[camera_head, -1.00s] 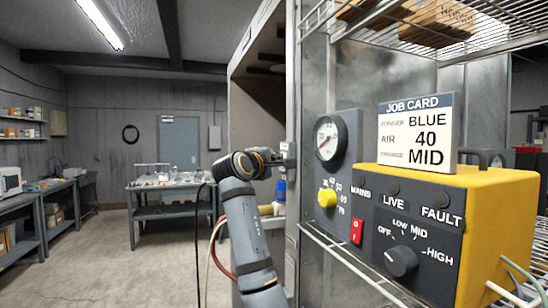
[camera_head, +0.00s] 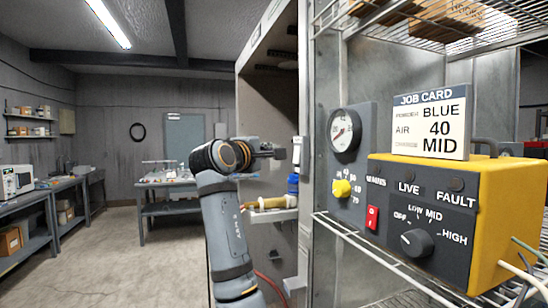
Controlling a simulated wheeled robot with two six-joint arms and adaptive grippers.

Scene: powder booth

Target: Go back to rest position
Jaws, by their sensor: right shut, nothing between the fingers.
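My right arm rises from the lower middle, and its wrist bends to the right. My right gripper (camera_head: 279,152) is at the end of it, small and dark, pointing right in front of the booth opening. It is shut with nothing seen in it, and stands clear to the left of the steel frame and the control panel. My left gripper is not in view.
A yellow control box (camera_head: 510,215) with a job card (camera_head: 430,125) stands on a wire shelf at right, beside a gauge (camera_head: 344,131). A brass-coloured tool (camera_head: 268,203) and a blue-banded item (camera_head: 293,185) sit on a ledge behind my arm. Open floor (camera_head: 110,265) lies left.

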